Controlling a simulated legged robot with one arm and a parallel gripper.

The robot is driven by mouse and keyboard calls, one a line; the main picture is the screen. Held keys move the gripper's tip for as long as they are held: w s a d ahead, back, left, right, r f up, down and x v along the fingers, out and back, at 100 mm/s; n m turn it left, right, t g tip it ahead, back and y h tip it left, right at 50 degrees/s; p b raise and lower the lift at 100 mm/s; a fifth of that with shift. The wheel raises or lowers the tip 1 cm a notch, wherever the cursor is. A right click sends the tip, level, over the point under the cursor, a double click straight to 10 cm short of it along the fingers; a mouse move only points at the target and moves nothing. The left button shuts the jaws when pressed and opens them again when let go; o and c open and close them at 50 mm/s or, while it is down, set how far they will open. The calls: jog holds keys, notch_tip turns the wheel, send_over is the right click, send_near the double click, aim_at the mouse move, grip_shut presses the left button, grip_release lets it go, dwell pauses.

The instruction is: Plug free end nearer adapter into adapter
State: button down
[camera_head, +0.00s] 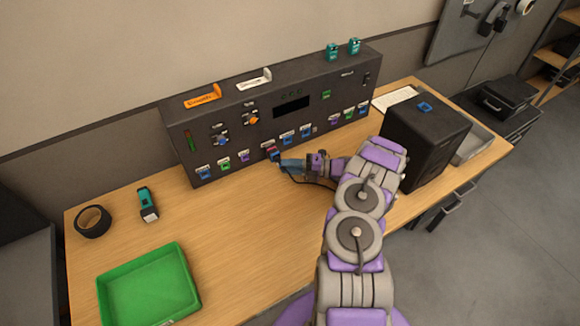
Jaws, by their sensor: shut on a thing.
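My gripper (298,165) reaches left to the lower front of the dark control panel (230,124). It is shut on a small blue piece (290,163) that looks like a cable end. A thin dark cable (302,181) hangs below it and curves right, under my arm. The blue piece is close to a socket in the panel's lower row (271,154); I cannot tell whether it touches or is inserted. Several blue, green and purple sockets line that row. I cannot make out which part is the adapter. The cable's other end is hidden.
A black box (421,143) with a blue piece on top stands right of my arm, near a grey tray (472,146). A green tray (150,290), teal torch (147,203) and black tape roll (92,221) lie left. The middle-left table is clear.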

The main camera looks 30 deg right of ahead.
jog(key=shift+w, duration=0.45)
dwell(0.8)
jog(key=c, duration=0.8)
grip_release()
jog(key=shift+s, duration=0.1)
